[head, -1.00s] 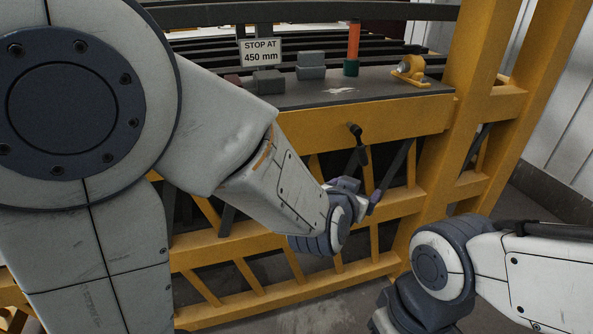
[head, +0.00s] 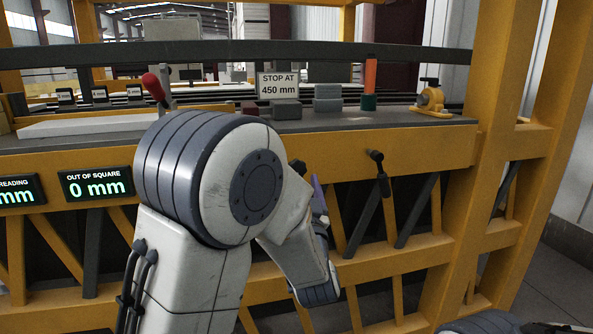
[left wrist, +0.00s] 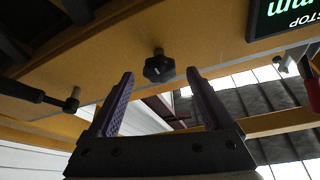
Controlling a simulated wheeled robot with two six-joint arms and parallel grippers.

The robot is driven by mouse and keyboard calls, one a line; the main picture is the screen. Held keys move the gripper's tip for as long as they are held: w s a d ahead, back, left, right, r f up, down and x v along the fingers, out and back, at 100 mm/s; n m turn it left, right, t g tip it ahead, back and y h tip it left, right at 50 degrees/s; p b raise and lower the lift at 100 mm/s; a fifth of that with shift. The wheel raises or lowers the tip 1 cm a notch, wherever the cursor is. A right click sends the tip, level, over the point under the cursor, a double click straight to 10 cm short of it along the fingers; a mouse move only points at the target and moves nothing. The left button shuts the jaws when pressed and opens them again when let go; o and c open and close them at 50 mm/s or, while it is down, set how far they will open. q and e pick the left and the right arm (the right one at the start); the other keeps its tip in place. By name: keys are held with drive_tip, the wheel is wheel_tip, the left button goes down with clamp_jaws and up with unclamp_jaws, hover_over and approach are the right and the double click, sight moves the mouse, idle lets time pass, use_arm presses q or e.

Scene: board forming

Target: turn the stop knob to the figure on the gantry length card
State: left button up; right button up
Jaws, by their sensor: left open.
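The white card (head: 279,86) reads "STOP AT 450 mm" and stands on the gantry's grey top in the head view. A black lobed knob (left wrist: 158,67) sits on the yellow beam in the left wrist view; I take it for the stop knob. My left gripper (left wrist: 160,74) is open, its two purple-lined fingers either side of the knob in the picture, with the knob apparently beyond the tips. My right gripper is out of view.
A display (head: 96,185) reads "OUT OF SQUARE 0 mm"; another (head: 18,190) is cut off at the left edge. A black crank handle (head: 379,170) juts from the beam right of my left arm. A red-handled lever (head: 155,88) stands on top.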

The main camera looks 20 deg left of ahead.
sight(299, 173)
use_arm(q)
drive_tip(key=shift+x, duration=1.95)
clamp_jaws()
drive_tip(key=shift+f+n+y+b, duration=0.2)
drive_tip(key=shift+n+y+b, duration=0.4)
drive_tip(key=shift+n+b, duration=0.55)
drive_tip(key=n+g+y+b, duration=0.1)
drive_tip(key=n, duration=0.1)
drive_tip(key=n+y+b, duration=0.1)
drive_tip(key=n+b, duration=0.1)
drive_tip(key=n, duration=0.1)
drive_tip(key=shift+g, duration=0.4)
drive_tip(key=n+g+y+b, duration=0.1)
drive_tip(key=n, duration=0.1)
drive_tip(key=n+g+y+b, duration=0.1)
drive_tip(key=n, duration=0.2)
drive_tip(key=shift+b, duration=0.35)
drive_tip(key=shift+r+n+g+y+b, duration=0.1)
drive_tip(key=shift+n+g+y+b, duration=0.3)
drive_tip(key=shift+n, duration=0.75)
drive_tip(key=shift+r+n+g+y+b, duration=0.1)
drive_tip(key=shift+n+g+b, duration=0.15)
drive_tip(key=shift+n+g, duration=0.6)
drive_tip(key=shift+n, duration=0.55)
unclamp_jaws()
